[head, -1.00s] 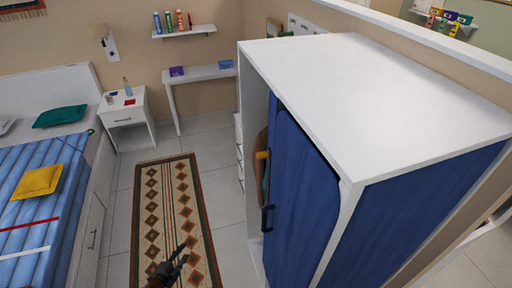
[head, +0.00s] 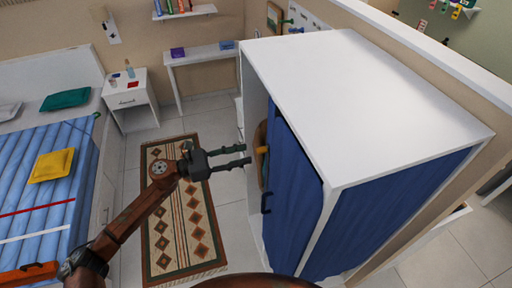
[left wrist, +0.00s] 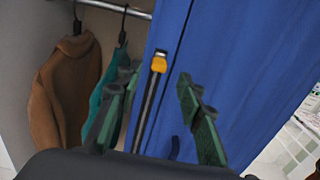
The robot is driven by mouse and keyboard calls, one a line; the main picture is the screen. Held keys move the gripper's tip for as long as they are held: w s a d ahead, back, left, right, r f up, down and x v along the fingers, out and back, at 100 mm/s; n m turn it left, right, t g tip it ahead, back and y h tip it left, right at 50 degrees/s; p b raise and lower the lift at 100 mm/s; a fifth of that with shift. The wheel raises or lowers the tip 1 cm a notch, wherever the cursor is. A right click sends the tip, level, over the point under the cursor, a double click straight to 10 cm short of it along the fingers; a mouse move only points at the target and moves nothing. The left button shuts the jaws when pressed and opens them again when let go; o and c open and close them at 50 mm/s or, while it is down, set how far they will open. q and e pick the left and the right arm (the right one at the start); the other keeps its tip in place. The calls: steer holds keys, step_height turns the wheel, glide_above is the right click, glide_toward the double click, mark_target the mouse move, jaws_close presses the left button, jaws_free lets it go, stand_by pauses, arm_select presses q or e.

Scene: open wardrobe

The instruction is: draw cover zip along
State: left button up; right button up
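The wardrobe's blue cover (head: 293,195) hangs over its front and also fills most of the left wrist view (left wrist: 235,50). A yellow-orange zip pull (head: 262,150) is at the cover's left edge, high on the front. In the left wrist view the pull (left wrist: 158,64) sits at the top of a dark zip track (left wrist: 148,105). My left gripper (head: 244,156) is open and empty, just left of the pull. In the left wrist view its two fingers (left wrist: 157,84) appear on either side of the zip line, with the pull apart from both. My right gripper is out of view.
A brown garment (left wrist: 65,90) and a teal one (left wrist: 106,85) hang from a rail inside the wardrobe's open left part. A dark blue handle (head: 266,203) is below the pull. The bed (head: 40,190) stands left, with a patterned rug (head: 180,235) on the floor between.

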mark_target(257, 150)
arm_select(q)
steer(key=p+x, duration=0.1)
steer(key=x, duration=0.3)
steer(key=shift+w+d+r, duration=0.1)
steer(key=shift+d+r, duration=0.05)
steer(key=shift+r, duration=0.05)
steer(key=shift+w+d+f+p, duration=0.2)
steer(key=shift+d+p, duration=0.2)
steer(key=shift+d, duration=0.25)
steer(key=shift+c, duration=0.4)
steer(key=c, duration=0.5)
jaws_close()
